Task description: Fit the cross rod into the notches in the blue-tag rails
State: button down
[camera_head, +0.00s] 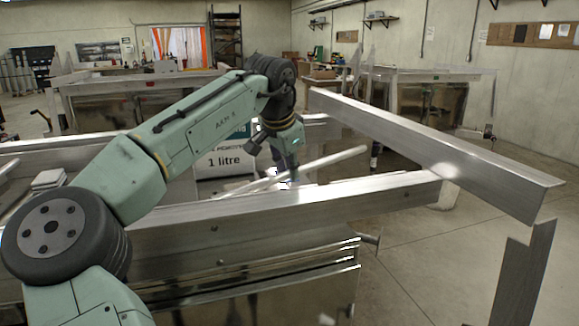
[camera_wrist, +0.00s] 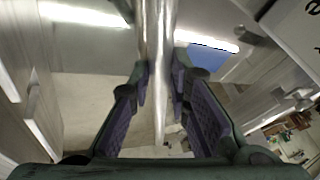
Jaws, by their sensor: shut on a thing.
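The cross rod is a shiny metal bar, seen in the head view (camera_head: 335,158) slanting up to the right beside my gripper (camera_head: 288,172). In the wrist view the rod (camera_wrist: 158,30) runs from the top edge down between the purple finger pads. My gripper (camera_wrist: 161,85) is shut on it. A blue tag (camera_wrist: 208,60) shows on a pale surface just right of the rod in the wrist view. In the head view a long aluminium rail (camera_head: 300,203) crosses in front of the gripper. The notches cannot be made out, and my wrist hides part of the rod.
A white container marked "1 litre" (camera_head: 222,162) stands behind my arm. A large aluminium beam (camera_head: 440,150) slants across the right side above the rail. Another trailer frame (camera_head: 420,90) stands behind. The concrete floor (camera_head: 450,270) at right is mostly clear.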

jog(key=shift+f, duration=0.5)
jog(key=c, duration=1.5)
grip_release()
